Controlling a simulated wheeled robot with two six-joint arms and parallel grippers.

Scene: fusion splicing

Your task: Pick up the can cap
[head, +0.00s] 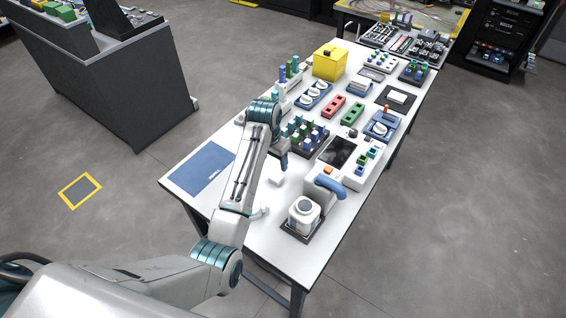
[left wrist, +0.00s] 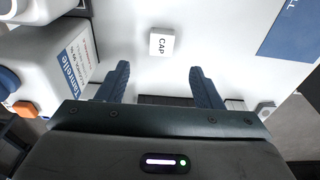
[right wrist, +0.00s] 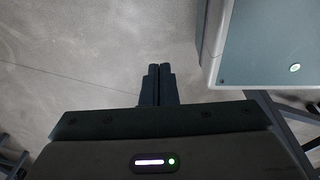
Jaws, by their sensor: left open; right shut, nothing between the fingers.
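The can cap (left wrist: 161,45) is a small white block marked "CAP" on the white table, in the left wrist view. It lies just beyond and between my left fingertips, not touching them. In the head view the small white block (head: 276,180) sits just below my left gripper (head: 284,162). My left gripper also shows in the left wrist view (left wrist: 158,75), open and empty, with its dark fingers apart. My right gripper (right wrist: 160,68) is shut and empty over the grey floor in the right wrist view; the head view does not show it.
A white container (head: 303,213) sits on a dark tray nearby. A blue mat (head: 202,168) lies at the table's left end. Racks and coloured blocks crowd the table farther back.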

